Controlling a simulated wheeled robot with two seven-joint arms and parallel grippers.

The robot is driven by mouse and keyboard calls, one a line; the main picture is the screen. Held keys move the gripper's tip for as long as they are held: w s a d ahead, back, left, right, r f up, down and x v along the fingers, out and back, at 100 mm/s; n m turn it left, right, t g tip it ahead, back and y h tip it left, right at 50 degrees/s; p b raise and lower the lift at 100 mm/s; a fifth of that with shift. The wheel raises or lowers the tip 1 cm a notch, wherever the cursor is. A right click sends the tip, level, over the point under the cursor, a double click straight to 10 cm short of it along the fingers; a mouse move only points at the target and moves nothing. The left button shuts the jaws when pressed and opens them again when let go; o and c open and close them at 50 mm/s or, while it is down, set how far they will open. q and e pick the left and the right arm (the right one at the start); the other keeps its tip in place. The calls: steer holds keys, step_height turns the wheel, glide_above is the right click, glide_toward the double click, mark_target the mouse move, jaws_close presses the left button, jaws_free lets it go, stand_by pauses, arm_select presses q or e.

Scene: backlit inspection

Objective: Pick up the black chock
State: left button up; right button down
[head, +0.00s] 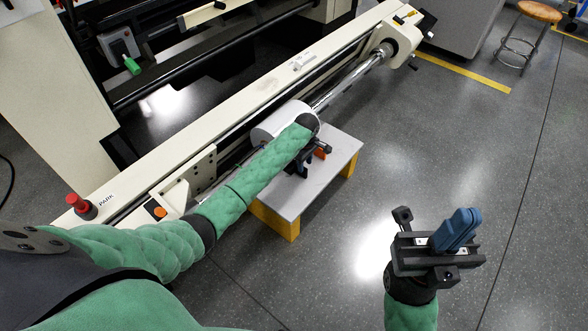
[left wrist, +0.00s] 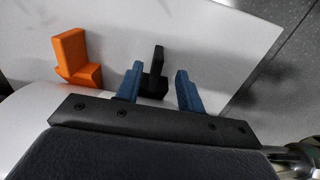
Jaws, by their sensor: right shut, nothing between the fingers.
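The black chock (left wrist: 157,62) stands on a pale grey surface in the left wrist view, with an upright part and a wider base. My left gripper (left wrist: 160,72) is open, with its blue fingers apart and the chock showing between them. The left finger overlaps part of the chock's base; I cannot tell whether they touch. In the head view my left gripper (head: 304,165) is over the small table beside the white roll, and the forearm hides most of it. My right gripper (head: 457,228) is shut and empty, out over the floor at the lower right.
An orange chock (left wrist: 77,60) stands left of the black one; a bit of it shows in the head view (head: 320,154). The grey-topped table (head: 335,165) has yellow legs. A white roll (head: 275,124) and long cream machine (head: 240,95) lie close by.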

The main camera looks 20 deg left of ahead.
mark_target(305, 168)
arm_select(q)
step_height(305, 168, down, 5)
steer(key=shift+w+d+r+b, duration=0.1)
steer(key=shift+r+b, duration=0.05)
steer(key=shift+b, duration=0.65)
jaws_close()
steer(key=shift+r, duration=0.2)
